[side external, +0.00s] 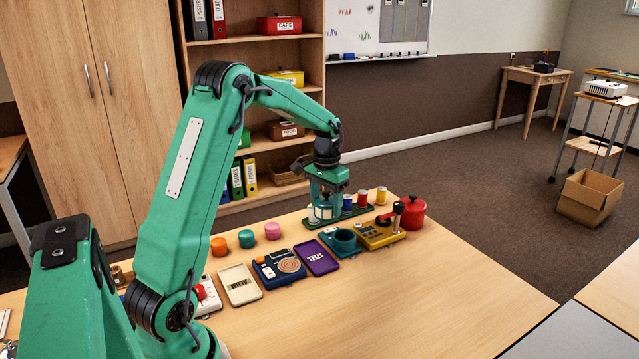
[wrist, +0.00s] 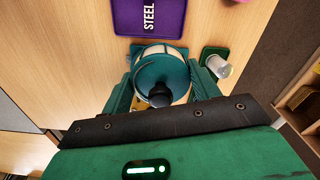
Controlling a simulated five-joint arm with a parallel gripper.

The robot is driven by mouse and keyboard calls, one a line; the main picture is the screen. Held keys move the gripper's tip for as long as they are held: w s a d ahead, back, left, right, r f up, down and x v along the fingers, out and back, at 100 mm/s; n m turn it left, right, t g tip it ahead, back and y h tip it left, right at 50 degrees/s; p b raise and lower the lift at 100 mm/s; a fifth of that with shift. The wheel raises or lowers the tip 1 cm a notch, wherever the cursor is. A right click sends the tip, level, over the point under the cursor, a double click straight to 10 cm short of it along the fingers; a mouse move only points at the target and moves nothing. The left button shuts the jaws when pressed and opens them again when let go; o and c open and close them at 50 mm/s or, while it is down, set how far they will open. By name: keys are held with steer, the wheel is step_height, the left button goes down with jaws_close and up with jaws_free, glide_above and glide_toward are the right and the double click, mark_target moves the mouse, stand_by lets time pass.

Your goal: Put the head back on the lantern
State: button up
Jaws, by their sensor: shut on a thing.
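My gripper (side external: 327,208) is shut on the lantern head (wrist: 160,75), a teal cap with a black knob and a pale rim below it. In the side view the head (side external: 324,197) shows between the fingers, partly hidden by them. A teal stand with a round open cup (side external: 344,241), which looks like the lantern's base, sits on the table just in front and to the right of the gripper in the side view. The head appears held above table height. In the wrist view the head and gripper hide most of what lies below, so their exact alignment cannot be told.
A yellow device (side external: 378,236) and a red pot (side external: 413,213) stand right of the cup. A purple STEEL tray (side external: 317,257) lies left. The front table is clear.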

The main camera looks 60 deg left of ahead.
steer(key=w+d+m, duration=0.1)
steer(key=w, duration=0.1)
steer(key=w+d+m, duration=0.1)
steer(key=w+m, duration=0.1)
steer(key=shift+w+d+r, duration=0.1)
steer(key=shift+d+r, duration=0.05)
steer(key=shift+d, duration=0.05)
steer(key=shift+f, duration=3.2)
steer(key=shift+f, duration=0.15)
stand_by(0.5)
steer(key=o, duration=1.4)
